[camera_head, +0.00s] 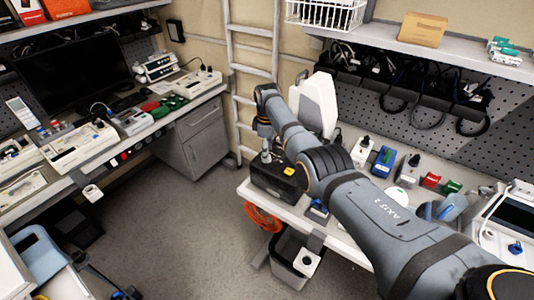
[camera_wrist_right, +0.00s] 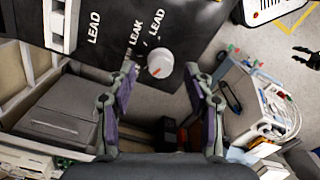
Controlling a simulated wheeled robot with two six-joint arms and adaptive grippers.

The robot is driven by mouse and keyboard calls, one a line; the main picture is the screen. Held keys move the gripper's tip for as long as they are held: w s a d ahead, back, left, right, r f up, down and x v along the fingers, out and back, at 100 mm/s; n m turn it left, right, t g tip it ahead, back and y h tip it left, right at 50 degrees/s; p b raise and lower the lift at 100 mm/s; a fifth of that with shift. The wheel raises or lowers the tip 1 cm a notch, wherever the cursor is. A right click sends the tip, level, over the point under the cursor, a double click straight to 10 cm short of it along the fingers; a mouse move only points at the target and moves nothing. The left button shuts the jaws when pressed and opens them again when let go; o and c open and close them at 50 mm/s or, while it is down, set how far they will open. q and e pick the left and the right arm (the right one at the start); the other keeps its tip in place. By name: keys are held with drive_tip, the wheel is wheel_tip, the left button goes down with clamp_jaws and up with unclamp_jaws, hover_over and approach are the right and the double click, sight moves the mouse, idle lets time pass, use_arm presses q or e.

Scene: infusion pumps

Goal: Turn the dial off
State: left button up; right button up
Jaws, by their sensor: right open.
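A round pale grey dial (camera_wrist_right: 160,64) with a red mark sits on a black panel (camera_wrist_right: 105,55) printed LEAD, LEAK and LEAD in the right wrist view. My right gripper (camera_wrist_right: 163,82) is open, with one finger on each side just below the dial in that picture and nothing between the fingers. I cannot tell whether a finger touches it. In the head view my right gripper (camera_head: 265,148) points down over a black box (camera_head: 276,184) on the right bench. The dial is too small to make out there. My left gripper is out of view.
A yellow item (camera_head: 289,171) is on the black box. A white device (camera_head: 315,103) stands behind my right arm. Small coloured boxes, such as a blue one (camera_head: 383,161), line the bench (camera_head: 345,240). An open bin (camera_head: 297,262) stands below. The floor at centre is clear.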

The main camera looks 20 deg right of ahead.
wheel_tip(320, 180, up, 10)
drive_tip(key=shift+r, duration=0.15)
idle(0.4)
